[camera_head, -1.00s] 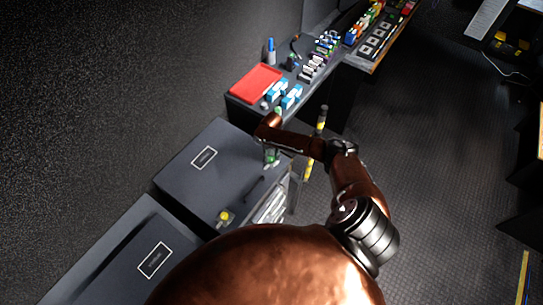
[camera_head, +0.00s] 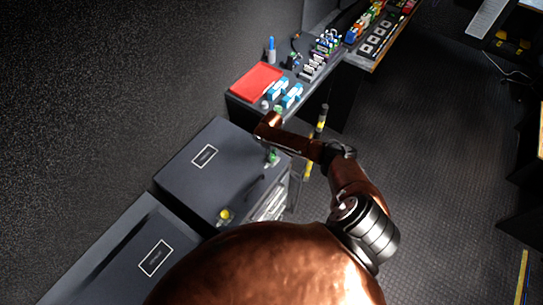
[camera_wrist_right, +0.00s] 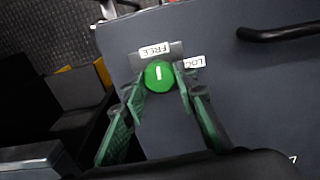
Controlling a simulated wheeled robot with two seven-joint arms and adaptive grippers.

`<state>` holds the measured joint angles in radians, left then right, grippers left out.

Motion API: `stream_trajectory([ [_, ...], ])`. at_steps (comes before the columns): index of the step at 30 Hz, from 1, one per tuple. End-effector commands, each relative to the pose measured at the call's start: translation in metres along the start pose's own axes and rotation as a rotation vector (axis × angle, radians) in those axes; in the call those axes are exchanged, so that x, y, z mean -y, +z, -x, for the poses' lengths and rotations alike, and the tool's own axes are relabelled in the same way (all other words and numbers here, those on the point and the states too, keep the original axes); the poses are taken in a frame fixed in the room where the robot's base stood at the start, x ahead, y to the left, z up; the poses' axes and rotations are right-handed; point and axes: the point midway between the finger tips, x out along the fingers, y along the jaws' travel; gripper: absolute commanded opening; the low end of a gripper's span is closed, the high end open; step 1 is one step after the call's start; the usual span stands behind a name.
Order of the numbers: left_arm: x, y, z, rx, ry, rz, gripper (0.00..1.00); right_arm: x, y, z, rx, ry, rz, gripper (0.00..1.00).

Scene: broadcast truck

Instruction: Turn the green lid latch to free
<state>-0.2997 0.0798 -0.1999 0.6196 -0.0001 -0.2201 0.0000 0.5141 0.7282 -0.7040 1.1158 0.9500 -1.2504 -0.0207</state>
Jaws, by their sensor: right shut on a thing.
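The green lid latch (camera_wrist_right: 159,75) is a round knob with a white line on its face, on the dark grey lid of a case. In the right wrist view the line points roughly toward the FREE label (camera_wrist_right: 155,50); the LOCK label (camera_wrist_right: 194,62) is beside it. My right gripper (camera_wrist_right: 160,88) is shut on the latch, one finger on each side. In the head view the latch (camera_head: 273,157) is small at the right edge of the case lid (camera_head: 180,178), below my right wrist. My left gripper is not in view.
A yellow knob (camera_head: 224,214) and a dark handle (camera_head: 252,188) are near the case's front edge. A second case (camera_head: 120,245) stands at lower left. A bench with a red tray (camera_head: 257,82) and several small items is behind. Open floor lies right.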

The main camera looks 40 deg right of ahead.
Motion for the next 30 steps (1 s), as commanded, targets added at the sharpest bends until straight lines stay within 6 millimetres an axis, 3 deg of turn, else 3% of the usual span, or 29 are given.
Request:
stream_trajectory([
  [17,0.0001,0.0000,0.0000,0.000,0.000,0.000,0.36,-0.0009,-0.0002,0.0007,0.000,0.002,0.030,0.03],
  [18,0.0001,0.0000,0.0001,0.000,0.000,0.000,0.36,-0.0009,-0.0002,0.0007,-0.001,0.002,0.030,0.29],
  [25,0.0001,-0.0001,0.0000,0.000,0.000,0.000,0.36,-0.0004,-0.0003,0.0005,-0.001,0.001,0.030,0.45],
  [30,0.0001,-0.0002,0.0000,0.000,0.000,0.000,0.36,-0.0001,-0.0003,0.0004,-0.001,0.001,0.030,0.45],
])
